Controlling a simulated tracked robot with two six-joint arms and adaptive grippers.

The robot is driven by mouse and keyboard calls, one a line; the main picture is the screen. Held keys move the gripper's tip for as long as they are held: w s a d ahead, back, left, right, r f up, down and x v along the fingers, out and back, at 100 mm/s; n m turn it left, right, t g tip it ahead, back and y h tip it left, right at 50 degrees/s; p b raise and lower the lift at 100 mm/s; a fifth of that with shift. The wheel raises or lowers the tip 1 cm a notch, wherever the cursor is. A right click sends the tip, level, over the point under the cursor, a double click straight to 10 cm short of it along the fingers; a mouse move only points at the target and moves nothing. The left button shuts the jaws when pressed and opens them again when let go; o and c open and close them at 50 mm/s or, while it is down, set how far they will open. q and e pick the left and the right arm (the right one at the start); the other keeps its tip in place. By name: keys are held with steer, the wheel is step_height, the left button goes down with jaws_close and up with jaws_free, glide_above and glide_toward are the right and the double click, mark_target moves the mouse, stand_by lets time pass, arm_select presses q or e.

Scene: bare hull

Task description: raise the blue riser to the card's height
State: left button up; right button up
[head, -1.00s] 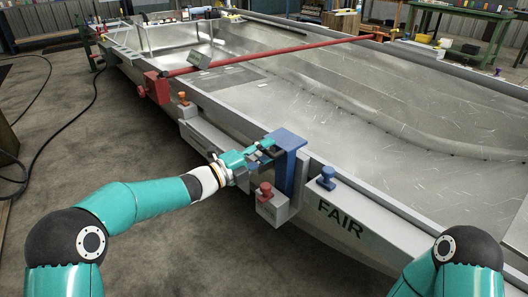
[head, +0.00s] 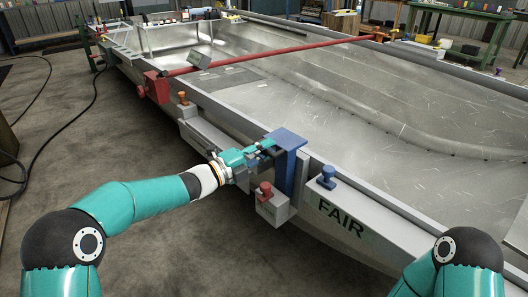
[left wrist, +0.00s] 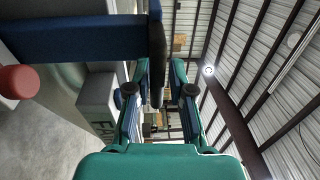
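The blue riser (head: 288,172) is an upright blue post with a flat top plate (head: 288,138) at the hull's near edge. My left gripper (head: 268,147) is at the left edge of that plate. In the left wrist view the plate (left wrist: 156,45) shows edge-on between the two fingers of my left gripper (left wrist: 158,78). A gap shows between the plate and the right-hand finger, so the gripper is open around it. My right gripper is out of view.
A grey block with a red knob (head: 265,189) sits just below the riser. A blue knob (head: 326,177) stands to its right. Floor at left is mostly clear.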

arm_select(q)
steer(key=shift+o, duration=0.9)
steer(key=v, duration=1.2)
steer(key=shift+f, duration=0.1)
